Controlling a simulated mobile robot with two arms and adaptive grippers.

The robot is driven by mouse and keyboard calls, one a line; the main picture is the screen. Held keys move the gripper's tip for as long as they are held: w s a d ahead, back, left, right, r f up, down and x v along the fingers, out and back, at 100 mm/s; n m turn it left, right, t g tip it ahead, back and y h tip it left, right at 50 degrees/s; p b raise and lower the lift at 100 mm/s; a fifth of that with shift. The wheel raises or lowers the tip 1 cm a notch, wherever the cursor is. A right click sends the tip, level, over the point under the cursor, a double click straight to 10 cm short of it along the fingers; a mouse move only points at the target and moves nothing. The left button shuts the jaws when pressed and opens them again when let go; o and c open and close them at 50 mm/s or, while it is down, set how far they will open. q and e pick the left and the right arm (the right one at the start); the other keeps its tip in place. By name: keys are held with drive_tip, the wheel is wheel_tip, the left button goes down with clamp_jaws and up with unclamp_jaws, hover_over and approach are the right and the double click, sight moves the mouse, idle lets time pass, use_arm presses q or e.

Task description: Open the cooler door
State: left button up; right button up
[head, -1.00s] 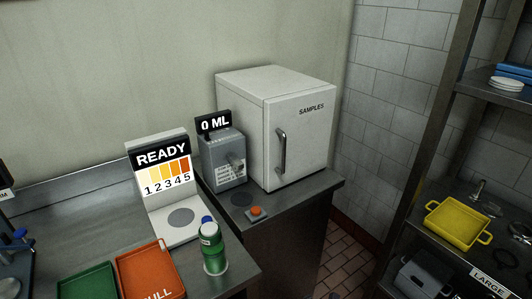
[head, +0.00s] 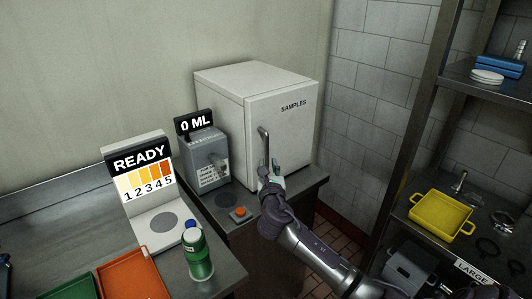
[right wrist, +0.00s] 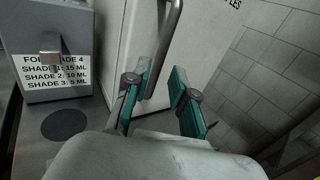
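The white cooler (head: 225,88) labelled SAMPLES stands on the metal counter at the back, and its door (head: 290,125) is shut. A vertical metal bar handle (head: 264,143) is on the left side of the door. My right gripper (head: 270,177) is at the lower end of the handle, hiding that part in the head view. In the right wrist view the gripper (right wrist: 161,95) is open, its teal-padded fingers apart, and the handle (right wrist: 170,28) shows ahead, just beyond the gap between them. My left gripper is not in view.
A grey dispenser (head: 205,160) reading 0 ML stands left of the cooler, with an orange button (head: 239,212) in front. A green bottle (head: 198,256) and a READY display (head: 141,165) are further left. A shelf with a yellow tray (head: 440,215) stands right.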

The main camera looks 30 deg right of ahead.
sight(267, 155)
drive_tip(key=x, duration=0.6)
drive_tip(key=shift+w+d, duration=0.2)
drive_tip(key=shift+w, duration=0.2)
clamp_jaws()
